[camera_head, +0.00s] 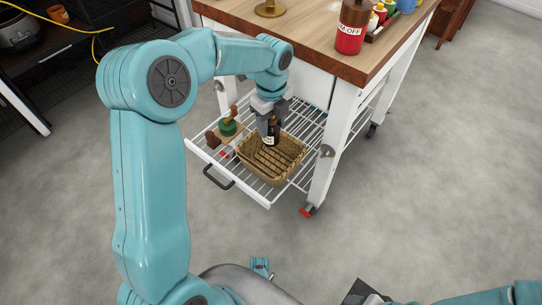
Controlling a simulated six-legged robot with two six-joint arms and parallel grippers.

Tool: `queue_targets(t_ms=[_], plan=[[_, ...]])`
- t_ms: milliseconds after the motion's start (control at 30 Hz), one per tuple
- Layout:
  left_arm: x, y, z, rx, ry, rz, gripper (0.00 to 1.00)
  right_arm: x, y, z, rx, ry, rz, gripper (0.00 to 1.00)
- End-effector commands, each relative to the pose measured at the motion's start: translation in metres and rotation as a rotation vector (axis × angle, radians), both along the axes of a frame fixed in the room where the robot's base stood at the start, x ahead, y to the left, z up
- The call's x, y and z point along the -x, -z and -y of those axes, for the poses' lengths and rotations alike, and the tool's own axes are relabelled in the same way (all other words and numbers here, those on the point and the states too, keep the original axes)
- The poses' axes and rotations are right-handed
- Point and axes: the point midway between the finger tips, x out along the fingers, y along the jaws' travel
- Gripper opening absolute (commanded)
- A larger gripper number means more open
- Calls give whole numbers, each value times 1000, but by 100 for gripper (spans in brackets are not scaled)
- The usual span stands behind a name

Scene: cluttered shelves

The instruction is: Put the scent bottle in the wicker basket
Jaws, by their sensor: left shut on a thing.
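The scent bottle (272,132) is small and dark with a pale label. My left gripper (270,121) is shut on it and points down. The bottle hangs upright over the back part of the wicker basket (259,172), or just inside its rim; I cannot tell whether it touches the bottom. The basket is tan, woven and open at the top. It stands on the white wire drawer (195,150) that is pulled out under the wooden-topped cart. The fingertips are partly hidden by the bottle. My right arm shows only at the lower right edge, with no clear gripper.
A green and brown item (228,127) stands in the drawer left of the basket. A white cart leg (333,150) stands right of the basket.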

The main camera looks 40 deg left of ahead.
Motion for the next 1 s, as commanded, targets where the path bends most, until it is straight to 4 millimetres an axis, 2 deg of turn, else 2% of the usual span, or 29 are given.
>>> queue_targets(t_ms=[33, 100, 200, 433, 667, 1000], plan=[[1, 20, 0, 0, 1, -3, 16, 0, 11, 0, 0, 1, 1, 55], [2, 35, 0, -1, 1, -3, 16, -1, 16, 1, 0, 4, 2, 55], [2, 50, 0, 0, -1, -1, 16, -2, 20, 2, 2, 10, 4, 55], [3, 67, 0, 0, 0, -1, 16, -4, 25, 4, 3, 15, 7, 55], [3, 110, 0, 0, 1, -1, 16, -7, 42, 7, 5, 29, 12, 55], [2, 114, 0, -1, 0, 1, 16, -8, 41, 7, 6, 31, 14, 55]])
